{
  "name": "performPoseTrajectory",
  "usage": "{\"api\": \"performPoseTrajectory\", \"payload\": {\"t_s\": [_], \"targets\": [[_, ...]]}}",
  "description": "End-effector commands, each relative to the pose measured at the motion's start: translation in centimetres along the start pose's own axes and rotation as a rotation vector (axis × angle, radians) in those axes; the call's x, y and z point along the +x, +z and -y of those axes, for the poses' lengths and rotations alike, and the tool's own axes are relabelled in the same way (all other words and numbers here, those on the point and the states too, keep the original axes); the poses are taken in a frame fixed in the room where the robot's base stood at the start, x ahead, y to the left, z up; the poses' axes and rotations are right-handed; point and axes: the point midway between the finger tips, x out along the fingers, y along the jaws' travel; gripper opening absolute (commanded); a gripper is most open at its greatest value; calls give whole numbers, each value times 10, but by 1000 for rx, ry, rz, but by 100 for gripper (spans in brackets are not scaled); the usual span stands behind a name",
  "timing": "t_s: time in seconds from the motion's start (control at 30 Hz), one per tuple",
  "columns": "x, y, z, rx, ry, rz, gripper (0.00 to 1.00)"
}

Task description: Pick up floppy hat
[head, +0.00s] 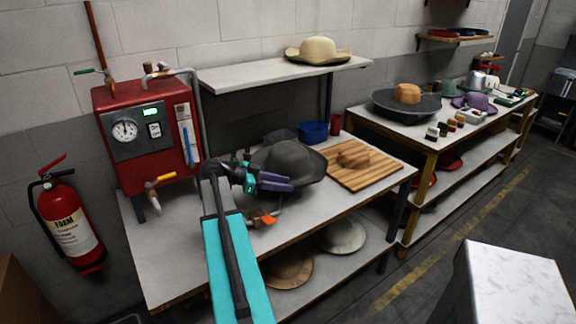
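A dark grey floppy hat (290,158) with a drooping brim rests on or just above the grey worktable (170,250), left of the wooden board. My gripper (290,185), with purple fingers, is at the hat's front left brim and overlaps it in the picture. The two fingers look close together, but I cannot tell whether the brim is between them. My teal and black arm reaches in from the bottom and hides part of the table.
A red boiler (115,95) stands at the table's left end. A slatted board (365,180) carries a brown hat form (353,157). A blue bin (314,132) stands behind. A shelf (250,78) overhangs the back. Another hat table (440,118) stands right.

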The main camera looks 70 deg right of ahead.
Motion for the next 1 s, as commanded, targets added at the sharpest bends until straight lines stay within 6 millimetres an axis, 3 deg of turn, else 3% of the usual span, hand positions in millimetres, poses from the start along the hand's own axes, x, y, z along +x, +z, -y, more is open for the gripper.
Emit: {"api": "performPoseTrajectory", "payload": {"t_s": [0.33, 0.8, 1.0], "targets": [[3, -1, 0, -1, 0, 0, 31], [48, -1, -1, -1, -1, 0, 31], [50, 0, -1, -1, -2, 0, 31]]}}
